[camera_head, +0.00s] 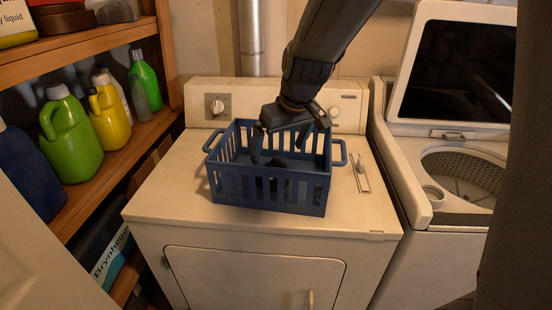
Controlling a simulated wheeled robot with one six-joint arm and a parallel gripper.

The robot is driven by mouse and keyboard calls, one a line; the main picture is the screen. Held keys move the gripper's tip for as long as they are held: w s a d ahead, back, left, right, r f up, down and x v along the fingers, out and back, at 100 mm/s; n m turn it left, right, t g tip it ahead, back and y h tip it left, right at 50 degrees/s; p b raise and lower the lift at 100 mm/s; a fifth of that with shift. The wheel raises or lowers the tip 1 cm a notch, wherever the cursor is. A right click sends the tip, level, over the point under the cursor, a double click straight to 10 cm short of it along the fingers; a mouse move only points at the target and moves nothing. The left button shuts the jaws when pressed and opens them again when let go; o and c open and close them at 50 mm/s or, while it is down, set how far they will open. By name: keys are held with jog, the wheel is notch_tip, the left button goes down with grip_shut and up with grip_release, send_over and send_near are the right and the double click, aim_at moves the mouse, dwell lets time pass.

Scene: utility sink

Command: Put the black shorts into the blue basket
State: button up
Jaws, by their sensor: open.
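The blue basket (268,190) stands upright on top of the cream dryer, with slotted walls and a handle at each side. My gripper (279,148) points down over the basket's opening, its fingers spread apart and reaching to about the rim or inside. A small dark shape (277,162) shows low inside the basket below the fingers. It may be the black shorts, but shadow and the basket wall hide too much to be sure. No other black cloth is visible.
The cream dryer (165,205) has free top around the basket, with a lint slot at right. A washer (455,170) with its lid up stands right. Shelves at left hold a green jug (70,135), a yellow jug (109,115) and other bottles.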

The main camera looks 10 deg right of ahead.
jog(key=shift+v, duration=1.35)
